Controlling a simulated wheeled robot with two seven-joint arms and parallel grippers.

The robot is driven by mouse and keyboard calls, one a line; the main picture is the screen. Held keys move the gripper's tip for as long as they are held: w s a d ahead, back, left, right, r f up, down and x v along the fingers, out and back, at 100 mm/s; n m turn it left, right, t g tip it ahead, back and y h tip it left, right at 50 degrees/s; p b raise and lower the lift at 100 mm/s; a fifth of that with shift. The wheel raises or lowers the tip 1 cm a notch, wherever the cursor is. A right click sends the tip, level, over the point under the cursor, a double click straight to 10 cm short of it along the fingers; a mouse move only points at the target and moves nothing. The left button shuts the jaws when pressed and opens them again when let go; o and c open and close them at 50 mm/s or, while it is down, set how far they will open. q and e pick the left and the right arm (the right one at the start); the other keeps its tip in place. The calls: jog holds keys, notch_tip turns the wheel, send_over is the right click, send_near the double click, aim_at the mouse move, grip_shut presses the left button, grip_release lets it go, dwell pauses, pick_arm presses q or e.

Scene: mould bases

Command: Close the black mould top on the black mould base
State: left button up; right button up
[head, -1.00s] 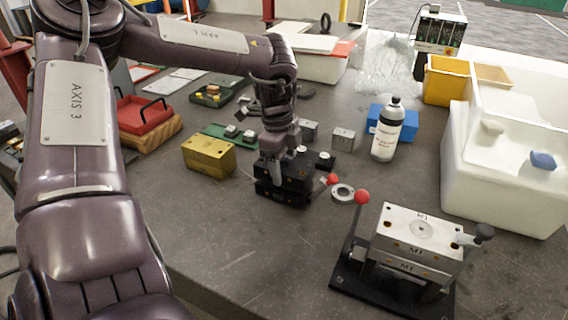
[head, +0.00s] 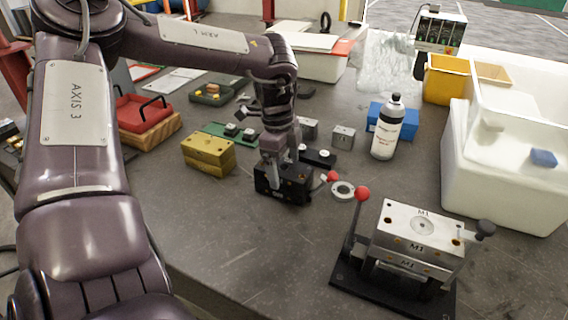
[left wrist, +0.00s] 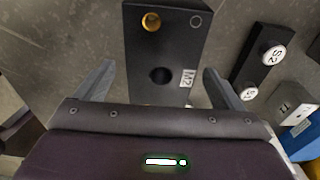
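The black mould (head: 293,188) stands on the table near the middle of the head view and looks like one compact block; the seam between top and base is too dark to make out. In the left wrist view its upper face (left wrist: 165,45) shows a brass-coloured pin, a dark hole and an M2 label. My left gripper (head: 284,170) is down at the mould, pointing downward. In the wrist view its two fingers (left wrist: 158,75) are spread on either side of the block, with a visible gap at the left finger. My right gripper is not in view.
A brass block (head: 208,153) stands left of the mould, a steel ring (head: 342,190) right of it. The M1 mould (head: 420,228) with red-knobbed lever stands front right. Behind are small blocks, a bottle (head: 387,130) and a blue box (head: 408,122). The front table area is clear.

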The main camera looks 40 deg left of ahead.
pick_arm(q)
jog(key=shift+s+f, duration=0.1)
notch_tip(320, 180, up, 8)
jog(key=shift+a+b, duration=0.4)
jog(key=shift+a, duration=0.05)
jog(key=shift+s+f, duration=0.1)
